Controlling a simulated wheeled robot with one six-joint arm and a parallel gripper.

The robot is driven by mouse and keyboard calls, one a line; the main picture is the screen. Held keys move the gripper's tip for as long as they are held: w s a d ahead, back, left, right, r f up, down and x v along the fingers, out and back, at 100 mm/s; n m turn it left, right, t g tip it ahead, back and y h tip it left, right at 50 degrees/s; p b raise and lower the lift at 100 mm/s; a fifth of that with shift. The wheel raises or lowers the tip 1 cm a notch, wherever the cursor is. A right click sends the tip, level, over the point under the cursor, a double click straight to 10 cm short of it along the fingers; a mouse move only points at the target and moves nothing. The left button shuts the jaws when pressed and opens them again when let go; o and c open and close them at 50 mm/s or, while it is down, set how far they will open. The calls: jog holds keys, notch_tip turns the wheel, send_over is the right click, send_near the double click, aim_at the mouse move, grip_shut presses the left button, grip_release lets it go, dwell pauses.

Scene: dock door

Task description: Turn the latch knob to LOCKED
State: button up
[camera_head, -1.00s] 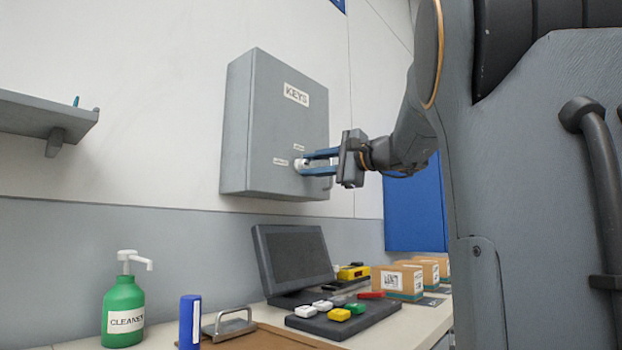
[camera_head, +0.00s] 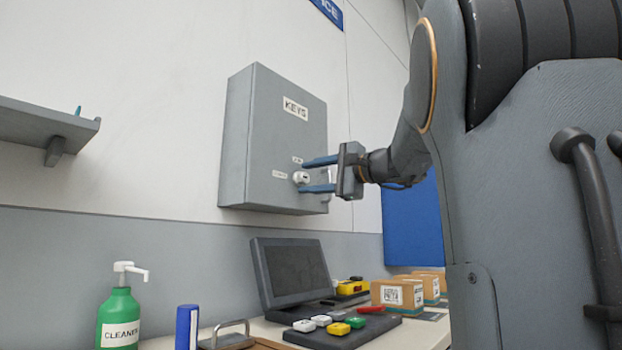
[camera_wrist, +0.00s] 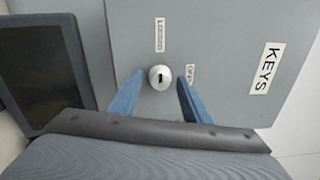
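A grey key cabinet (camera_head: 262,140) labelled KEYS hangs on the wall. Its round, pale latch knob (camera_head: 301,177) is low on the front and also shows in the wrist view (camera_wrist: 160,77). There, the LOCKED label (camera_wrist: 159,34) is above the knob and the OPEN label (camera_wrist: 190,73) is to its right. A small dark mark on the knob runs roughly up-down, in line with LOCKED; its pointing end is too small to tell. My gripper (camera_wrist: 160,84) is open, its blue fingers on either side of the knob, with gaps visible between. It also shows in the head view (camera_head: 318,175).
Below are a counter with a monitor (camera_head: 290,270), a dark tray of coloured blocks (camera_head: 340,332), cardboard boxes (camera_head: 398,295), a green cleaner bottle (camera_head: 118,318) and a blue cylinder (camera_head: 187,326). A wall shelf (camera_head: 45,125) is at left. Space before the cabinet is clear.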

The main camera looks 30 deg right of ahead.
jog(key=shift+s, duration=0.15)
jog(key=v, duration=0.7)
jog(key=shift+s, duration=0.25)
jog(key=shift+d, duration=0.1)
